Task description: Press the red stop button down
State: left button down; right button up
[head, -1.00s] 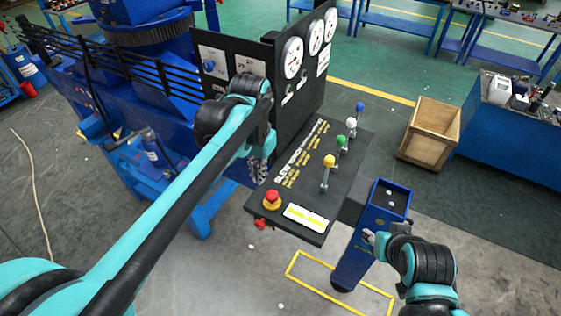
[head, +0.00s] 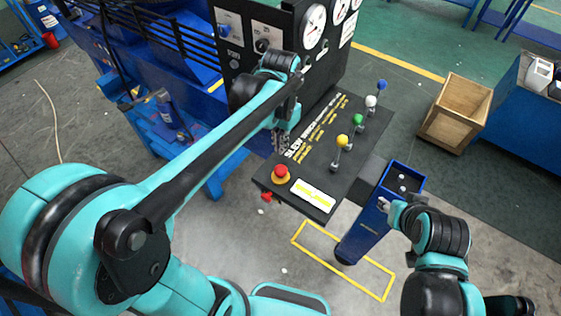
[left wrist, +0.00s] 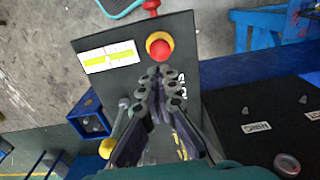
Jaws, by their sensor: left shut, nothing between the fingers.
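The red stop button (head: 281,172) is a red mushroom cap on a yellow ring, at the near left corner of the black control panel (head: 318,166). In the left wrist view the button (left wrist: 159,47) shows just beyond my fingertips, with a small gap in the picture. My left gripper (head: 281,143) is over the panel's left edge, behind the button in the head view. In the left wrist view the left gripper (left wrist: 160,75) has its fingertips together with nothing between them. My right gripper (head: 390,205) is beside the blue box, right of the panel; its fingers are too small to judge.
Levers with yellow (head: 342,141), green, white and blue knobs stand on the panel. A black gauge board (head: 305,50) rises behind my left gripper. A blue open-topped post (head: 372,215) stands right of the panel. A wooden crate (head: 455,112) is on the floor.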

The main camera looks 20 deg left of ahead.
aim_at(281, 168)
pick_arm(q)
notch_tip(281, 168, down, 8)
jog(key=shift+w+r, duration=0.1)
jog(key=shift+w, duration=0.05)
jog(key=shift+f, duration=0.7)
